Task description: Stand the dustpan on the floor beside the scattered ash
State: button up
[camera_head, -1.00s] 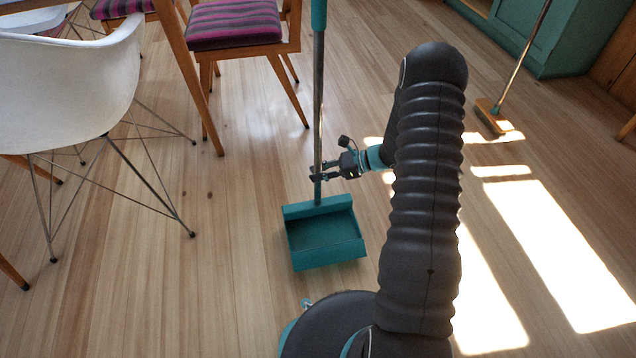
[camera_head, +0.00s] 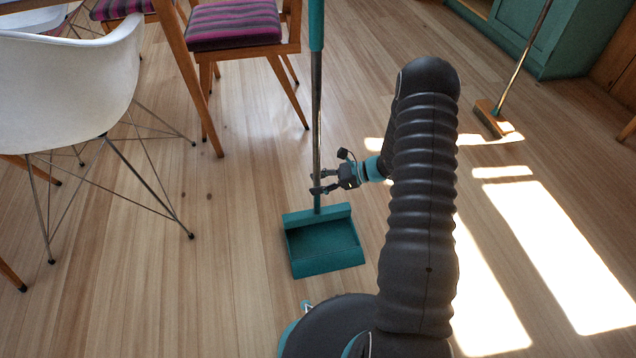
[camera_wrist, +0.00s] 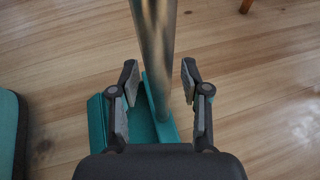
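The dustpan is teal, with a wide pan (camera_head: 324,247) and a long upright handle, grey metal (camera_head: 317,130) below a teal grip. It stands upright and looks to be at floor level, left of my arm. My gripper (camera_head: 318,183) is low on the handle, just above the pan. In the wrist view my gripper (camera_wrist: 160,85) has its fingers spread on both sides of the handle (camera_wrist: 156,45), with gaps showing. The pan (camera_wrist: 148,122) shows below, partly hidden by my gripper. I cannot make out scattered ash; small dark marks (camera_head: 208,196) on the boards could be knots.
A white shell chair (camera_head: 70,90) with wire legs stands at left. A wooden chair with a striped cushion (camera_head: 232,24) is at upper left. A broom (camera_head: 493,118) stands at upper right by a green cabinet (camera_head: 560,40). Floor between chairs and dustpan is clear.

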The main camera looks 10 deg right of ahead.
jog(key=shift+r, duration=0.15)
jog(key=r+p+v, duration=0.1)
jog(key=v, duration=1.1)
jog(key=s+a+r+n+g+h, duration=0.25)
jog(key=s+a+r+n, duration=0.3)
jog(key=r, duration=0.45)
jog(key=s+a+r+n+g+h, duration=0.1)
jog(key=s+a+r+n+h, duration=0.4)
jog(key=r, duration=0.6)
jog(key=s+r+n+t+h, duration=0.2)
jog(key=s+r+n, duration=0.3)
jog(key=s, duration=0.3)
jog(key=s+r+n+t+h, duration=0.3)
jog(key=s+r+n, duration=0.2)
jog(key=s, duration=0.4)
jog(key=shift+a+r+t, duration=0.15)
jog(key=shift+r+t, duration=0.15)
jog(key=shift+t, duration=0.05)
jog(key=shift+n+h, duration=0.25)
